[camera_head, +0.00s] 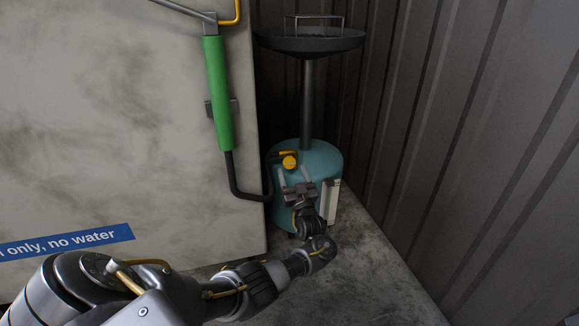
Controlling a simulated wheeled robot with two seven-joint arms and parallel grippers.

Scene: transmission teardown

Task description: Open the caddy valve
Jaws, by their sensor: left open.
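The caddy (324,158) is a teal tank on the floor in the corner, with a dark post and a wide black drain pan (312,42) above it. A yellow valve handle (289,162) sits at the upper left of the tank. My left gripper (294,174) is in front of the tank, just below the yellow valve, with its fingers pointing up toward it. The gripper is open, and its fingers look empty. I cannot tell whether a fingertip touches the valve. The arm hides the lower front of the tank. My right gripper is out of view.
A large grey cabinet (110,120) with a blue label (66,245) fills the left. A green-sleeved lever (218,92) hangs along its edge, its dark bent end reaching the tank. A corrugated wall (480,130) closes off the right. Bare floor (385,285) lies right of the arm.

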